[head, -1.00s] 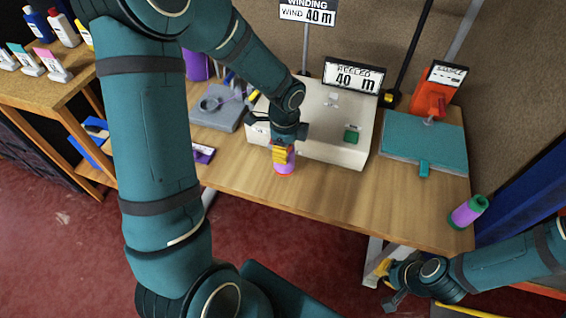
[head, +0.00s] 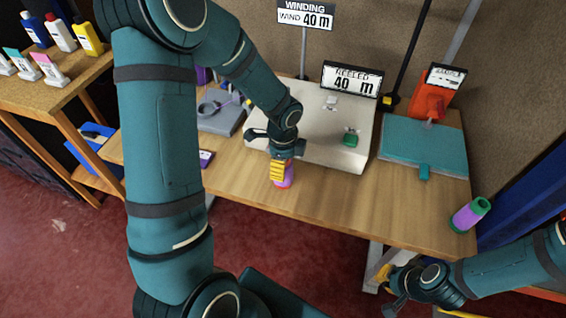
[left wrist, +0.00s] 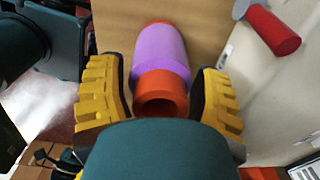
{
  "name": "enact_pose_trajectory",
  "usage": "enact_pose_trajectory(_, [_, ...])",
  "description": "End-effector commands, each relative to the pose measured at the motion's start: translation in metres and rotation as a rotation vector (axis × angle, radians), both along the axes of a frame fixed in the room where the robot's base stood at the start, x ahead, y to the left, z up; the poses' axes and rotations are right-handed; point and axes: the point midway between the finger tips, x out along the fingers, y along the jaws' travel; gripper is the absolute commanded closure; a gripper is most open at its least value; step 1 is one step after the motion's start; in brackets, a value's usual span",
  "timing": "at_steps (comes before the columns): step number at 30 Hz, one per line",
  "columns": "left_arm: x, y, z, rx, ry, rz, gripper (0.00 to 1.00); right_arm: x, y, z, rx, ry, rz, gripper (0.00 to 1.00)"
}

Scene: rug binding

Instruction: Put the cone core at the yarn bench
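The cone core (head: 285,178) is a purple body with orange ends; in the left wrist view (left wrist: 160,58) it lies lengthwise between my fingers. My left gripper (head: 279,170) is shut on its sides, over the front part of the yarn bench (head: 235,178). The dark finger pads meet the purple body; the yellow fingers also show in the left wrist view (left wrist: 160,90). Whether its lower end touches the wood is not clear. My right gripper (head: 392,290) is low at the bottom right, below the bench edge; its fingers are unclear.
A purple cone with green ends (head: 470,214) stands at the bench's right corner. A pale winding unit (head: 312,128) with a green knob (head: 350,138) is behind my left gripper. A teal board (head: 425,143) lies to its right. The front middle of the bench is clear.

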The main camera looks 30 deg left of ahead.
Motion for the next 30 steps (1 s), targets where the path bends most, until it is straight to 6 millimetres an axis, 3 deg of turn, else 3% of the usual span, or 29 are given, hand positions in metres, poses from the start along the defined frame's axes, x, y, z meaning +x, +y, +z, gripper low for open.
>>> enact_pose_trajectory(8, [0.000,0.000,0.006,0.000,-0.001,0.000,0.36,0.000,0.000,0.004,0.000,0.001,0.000,1.00])
enact_pose_trajectory(21, [0.000,0.000,0.090,0.000,-0.004,0.002,0.36,-0.005,0.001,0.028,0.003,0.012,0.002,1.00])
enact_pose_trajectory(30, [0.000,0.000,0.121,0.000,-0.001,0.001,0.36,-0.006,0.001,0.035,0.003,0.014,0.002,1.00])
